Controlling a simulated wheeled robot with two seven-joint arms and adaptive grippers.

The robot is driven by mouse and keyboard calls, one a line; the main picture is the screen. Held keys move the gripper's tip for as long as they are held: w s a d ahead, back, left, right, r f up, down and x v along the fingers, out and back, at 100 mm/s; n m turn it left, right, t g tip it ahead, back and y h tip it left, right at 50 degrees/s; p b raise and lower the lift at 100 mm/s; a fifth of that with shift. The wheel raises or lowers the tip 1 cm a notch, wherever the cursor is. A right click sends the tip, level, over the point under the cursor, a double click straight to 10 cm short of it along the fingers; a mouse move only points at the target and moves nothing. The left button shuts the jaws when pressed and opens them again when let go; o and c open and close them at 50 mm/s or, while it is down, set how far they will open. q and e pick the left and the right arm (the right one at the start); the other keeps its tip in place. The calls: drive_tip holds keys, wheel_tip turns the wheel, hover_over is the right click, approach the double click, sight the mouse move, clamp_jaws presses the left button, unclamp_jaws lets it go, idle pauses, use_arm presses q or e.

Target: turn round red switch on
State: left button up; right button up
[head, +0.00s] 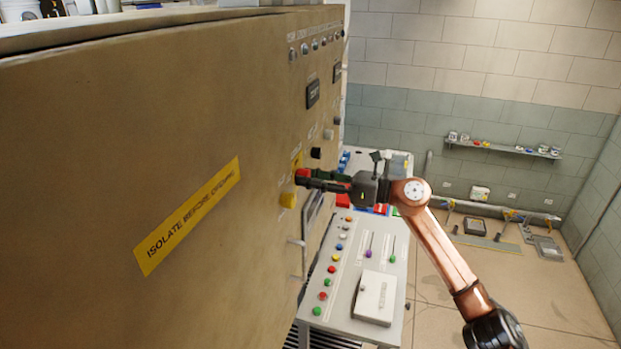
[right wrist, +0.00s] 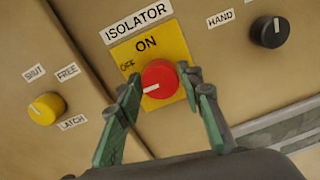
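The round red switch (right wrist: 160,78) sits on a yellow plate (right wrist: 140,57) marked ISOLATOR, with ON above it and OFF at its upper left. Its white pointer line faces left and slightly down in the right wrist view. My right gripper (right wrist: 160,88) has one finger on each side of the red switch, with small gaps showing; contact is not clear. In the head view the right gripper (head: 312,179) reaches the cabinet front from the right, at the red switch (head: 302,173). My left gripper is not in view.
A yellow knob (right wrist: 45,108) marked SHUT, FREE and LATCH is left of the switch. A black knob (right wrist: 269,32) marked HAND is right. The tan cabinet (head: 130,130) fills the left. A sloped console (head: 345,270) with buttons stands below my right arm.

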drive_tip(key=c, duration=0.7)
drive_tip(key=shift+o, duration=0.2)
drive_tip(key=shift+m, duration=0.3)
drive_tip(key=m+p, duration=0.2)
drive_tip(key=m, duration=0.1)
drive_tip(key=shift+r, duration=0.15)
drive_tip(key=m+p, duration=0.2)
drive_tip(key=m, duration=0.2)
drive_tip(key=shift+m+p, duration=0.4)
drive_tip(key=m+p, duration=0.4)
drive_tip(key=m, duration=0.1)
drive_tip(key=shift+w, duration=0.1)
drive_tip(key=shift+m+p, duration=1.65)
drive_tip(key=shift+m, duration=0.55)
drive_tip(key=o, duration=1.2)
drive_tip(key=shift+f, duration=0.2)
drive_tip(key=shift+c, duration=0.2)
